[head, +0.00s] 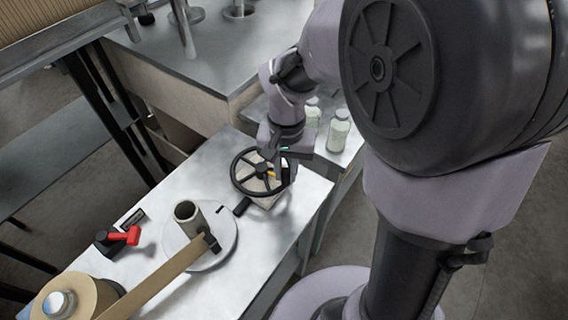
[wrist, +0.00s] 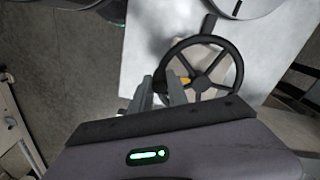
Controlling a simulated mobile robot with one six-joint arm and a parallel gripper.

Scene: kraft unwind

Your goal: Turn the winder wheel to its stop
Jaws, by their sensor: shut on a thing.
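The winder wheel (head: 238,186) is a black spoked handwheel on a pale block on the table; it also shows in the wrist view (wrist: 232,64). A yellow-orange mark (wrist: 185,80) sits by a spoke at its left side. My gripper (head: 280,176) is at the wheel's right edge in the head view. In the wrist view its two grey fingers (wrist: 160,90) reach the wheel's left rim and are shut on it. The exact contact is partly hidden by the fingers.
A kraft paper roll (head: 75,298) feeds a strip past a grey core (head: 187,215) on a round plate (head: 222,252). A red-handled tool (head: 122,236) lies at the left. Two jars (head: 340,130) stand behind my gripper. The front right of the table is clear.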

